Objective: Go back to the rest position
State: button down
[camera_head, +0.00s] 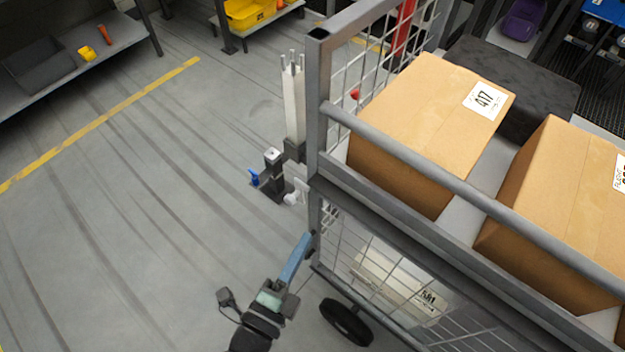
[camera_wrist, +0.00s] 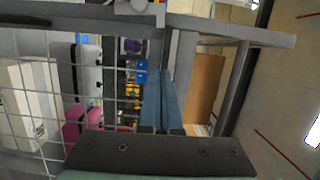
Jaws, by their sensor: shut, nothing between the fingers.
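My gripper (camera_head: 305,240) is low in the middle of the head view, its blue fingers together and empty. Its tips are right at the corner post of a grey metal mesh cart (camera_head: 318,110); whether they touch it I cannot tell. In the wrist view the blue fingers (camera_wrist: 163,85) point at the cart's frame and wire mesh (camera_wrist: 45,100), very close by. The dark gripper body fills the bottom of that view.
The cart bears a cardboard box labelled 417 (camera_head: 425,110) and another cardboard box (camera_head: 570,200). A black wheel (camera_head: 346,322) is beside my arm. A grey shelf (camera_head: 125,40) stands at the upper left. Floor to the left is clear, with a yellow line (camera_head: 100,118).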

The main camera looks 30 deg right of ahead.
jog(key=shift+v, duration=1.05)
jog(key=shift+r, duration=0.15)
jog(key=w+a+r+n+t+y, duration=0.25)
jog(key=w+r+t, duration=0.2)
jog(key=r, duration=0.65)
jog(key=w+a+r+n+t+y, duration=0.15)
jog(key=w+r+n+t, duration=0.3)
jog(key=r, duration=0.65)
jog(key=w+a+r+n+t+y, duration=0.1)
jog(key=w+a+r+n+t, duration=0.3)
jog(key=r, duration=0.6)
jog(key=s+a+r+n+t+y, duration=0.2)
jog(key=a+r+n+y, duration=0.1)
jog(key=r+n+y, duration=0.65)
jog(key=s+a+r+n+t+y, duration=0.25)
jog(key=r+n+y, duration=0.35)
jog(key=r, duration=0.6)
jog(key=s+d+r+n+h, duration=0.2)
jog(key=s+d+r+h, duration=0.1)
jog(key=s+r+h, duration=0.2)
notch_tip(320, 180, up, 3)
jog(key=shift+d+f+h, duration=0.1)
jog(key=shift+d+h, duration=0.1)
jog(key=shift+h, duration=0.15)
